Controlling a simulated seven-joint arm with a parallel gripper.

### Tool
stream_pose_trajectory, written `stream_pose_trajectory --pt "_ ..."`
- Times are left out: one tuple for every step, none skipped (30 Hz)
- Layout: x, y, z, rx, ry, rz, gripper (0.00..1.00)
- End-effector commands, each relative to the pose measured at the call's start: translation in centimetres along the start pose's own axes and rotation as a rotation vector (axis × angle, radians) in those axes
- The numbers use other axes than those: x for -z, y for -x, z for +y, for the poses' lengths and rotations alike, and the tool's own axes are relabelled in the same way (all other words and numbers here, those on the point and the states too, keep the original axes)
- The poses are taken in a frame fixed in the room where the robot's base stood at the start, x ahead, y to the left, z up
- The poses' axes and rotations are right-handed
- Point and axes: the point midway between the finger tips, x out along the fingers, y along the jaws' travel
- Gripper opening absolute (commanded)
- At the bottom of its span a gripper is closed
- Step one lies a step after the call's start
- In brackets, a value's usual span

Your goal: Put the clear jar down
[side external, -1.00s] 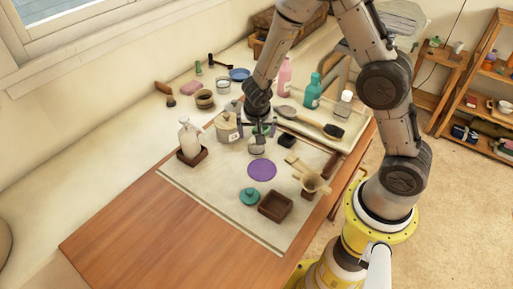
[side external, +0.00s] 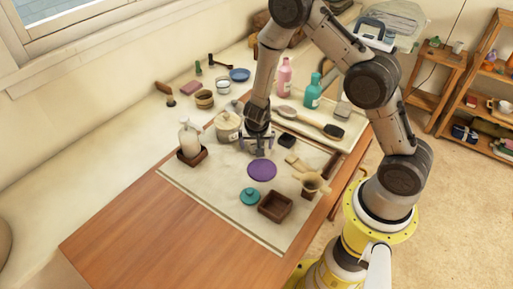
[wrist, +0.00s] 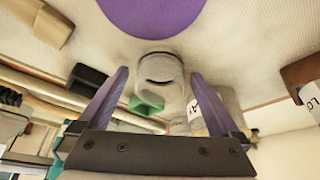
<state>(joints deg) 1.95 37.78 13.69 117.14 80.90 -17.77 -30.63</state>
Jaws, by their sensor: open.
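The clear jar (wrist: 160,75) stands on the pale mat (wrist: 225,40), just beside the purple disc (wrist: 152,12), in the wrist view. My gripper (wrist: 160,74) is open, with one purple finger to each side of the jar and a visible gap on both sides. In the side view my gripper (side external: 258,146) is low over the mat behind the purple disc (side external: 262,170), and it mostly hides the jar there. A small green object (wrist: 147,105) shows behind the jar in the wrist view.
A lidded pot (side external: 228,126) stands close to the left of my gripper. A pump bottle (side external: 189,138) in a wooden holder is further left. A teal lid (side external: 249,196) and a wooden box (side external: 275,205) lie in front. The table's front left is bare.

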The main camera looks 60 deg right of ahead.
Motion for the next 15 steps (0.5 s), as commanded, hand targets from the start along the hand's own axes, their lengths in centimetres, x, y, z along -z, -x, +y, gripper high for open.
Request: stream_pose_trajectory --pt "-0.01 -0.11 0.02 0.0 -0.001 0.0 0.99" --pt "-0.01 -0.12 0.02 0.0 -0.001 0.0 0.99" --pt "-0.01 -0.12 0.02 0.0 -0.001 0.0 0.99" --pt "-0.01 -0.11 0.01 0.0 -0.001 0.0 0.99" --pt "-0.01 -0.1 0.01 0.0 -0.001 0.0 0.99" --pt "-0.01 -0.09 0.01 0.0 -0.001 0.0 0.99" --pt "0.0 -0.09 0.01 0.0 -0.001 0.0 0.97" --pt "0.0 -0.08 0.01 0.0 -0.001 0.0 0.92" --pt "0.0 -0.08 0.01 0.0 0.0 0.0 0.85" --pt "0.0 -0.07 0.01 0.0 0.0 0.0 0.79" --pt "0.0 -0.07 0.0 0.0 0.0 0.0 0.74" --pt "0.0 -0.06 0.0 0.0 0.0 0.0 0.67" --pt "0.0 -0.06 0.0 0.0 0.0 0.0 0.61" --pt "0.0 -0.06 0.0 0.0 0.0 0.0 0.56" --pt "0.0 -0.06 0.0 0.0 0.0 0.0 0.49"
